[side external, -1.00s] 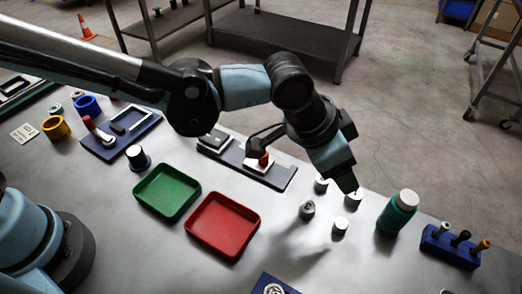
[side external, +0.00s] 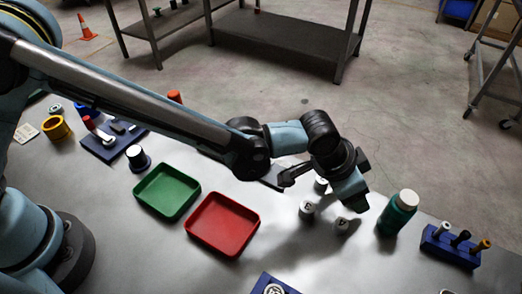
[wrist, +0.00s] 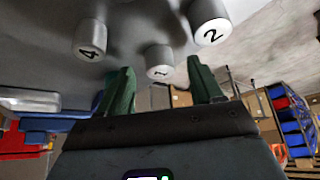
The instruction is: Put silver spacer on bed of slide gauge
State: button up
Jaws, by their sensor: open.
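A blue rack (side external: 450,246) at the right edge of the table holds upright pieces: a silver one (side external: 444,227), a black one and a gold one. The silver one may be the spacer; silver numbered cylinders (side external: 308,210) also stand near my gripper. My gripper (side external: 355,205) is open above the table, just left of the green bottle. In the wrist view its two green fingers (wrist: 159,74) are apart, with the cylinder marked 1 (wrist: 158,56) showing between them.
The green bottle (side external: 397,213) with a white cap stands close right of my gripper. A red tray (side external: 222,252) and a green tray (side external: 168,216) lie to the left. Cylinders marked 4 (wrist: 90,38) and 2 (wrist: 209,24) flank the 1. Bare table lies at front right.

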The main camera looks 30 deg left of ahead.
jog(key=shift+w+d+f, duration=0.2)
jog(key=shift+d+f, duration=0.05)
jog(key=shift+f, duration=0.35)
grip_shut()
